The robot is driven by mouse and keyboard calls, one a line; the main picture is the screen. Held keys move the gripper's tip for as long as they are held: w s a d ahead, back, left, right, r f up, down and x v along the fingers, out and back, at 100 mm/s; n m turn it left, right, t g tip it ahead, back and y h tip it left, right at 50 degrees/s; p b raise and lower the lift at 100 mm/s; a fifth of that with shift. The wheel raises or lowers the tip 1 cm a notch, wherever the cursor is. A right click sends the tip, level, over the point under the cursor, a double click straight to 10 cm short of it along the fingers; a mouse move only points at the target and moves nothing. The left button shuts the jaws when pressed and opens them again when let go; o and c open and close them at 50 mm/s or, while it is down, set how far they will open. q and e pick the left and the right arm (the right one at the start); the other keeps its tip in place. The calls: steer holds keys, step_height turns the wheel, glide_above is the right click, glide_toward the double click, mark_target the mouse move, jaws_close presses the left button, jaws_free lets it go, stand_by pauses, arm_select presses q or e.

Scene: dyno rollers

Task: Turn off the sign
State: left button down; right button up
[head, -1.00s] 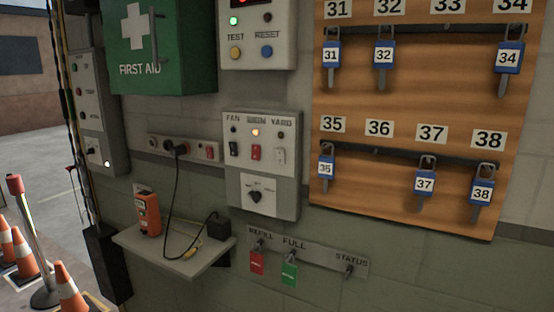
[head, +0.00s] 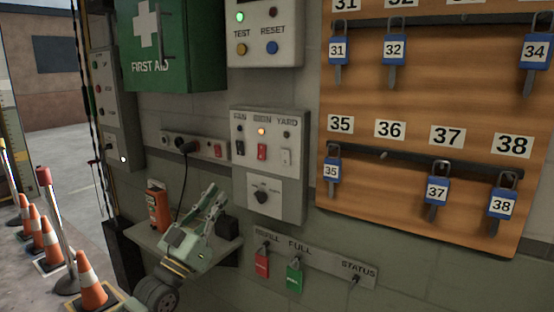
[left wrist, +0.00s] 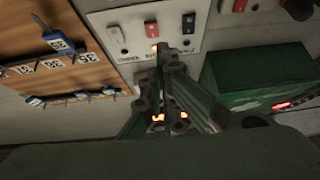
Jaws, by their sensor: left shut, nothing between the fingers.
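A light grey switch panel (head: 239,180) hangs on the wall, with FAN, a middle label that is hard to read, and YARD. Its middle rocker switch (head: 262,151) is red, and the amber lamp (head: 261,131) above it is lit. The switches at either side are dark and white. In the left wrist view the panel (left wrist: 100,18) appears upside down, with the red switch (left wrist: 151,28) above my fingers. My left gripper (head: 214,194) is shut and empty, below and left of the panel's switches in the head view. My right gripper is not in view.
A small shelf (head: 146,238) under my left gripper holds an orange device (head: 158,208) and a dark box (head: 228,224). A socket strip (head: 205,147) with a plugged cable is left of the panel. A key board (head: 420,110) hangs right; a first aid box (head: 175,45) hangs above left.

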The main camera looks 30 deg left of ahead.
mark_target(261, 152)
arm_select(q)
steer(key=shift+s+d+r+t+h, duration=0.15)
steer(key=shift+d+r+h, duration=0.15)
steer(key=shift+r, duration=0.3)
steer(key=shift+d+r+t+h, duration=0.15)
steer(key=shift+d+r+h, duration=0.1)
steer(key=shift+r, duration=0.3)
steer(key=p+x, duration=0.2)
steer(key=x, duration=0.2)
steer(key=w+f+p+x, duration=0.1)
steer(key=x, duration=0.3)
steer(key=w+f+p+x, duration=0.1)
steer(key=p+x, duration=0.1)
steer(key=x, duration=0.2)
steer(key=shift+w+d+p, duration=0.1)
steer(key=shift+w+p, duration=0.15)
steer(key=shift+p, duration=0.05)
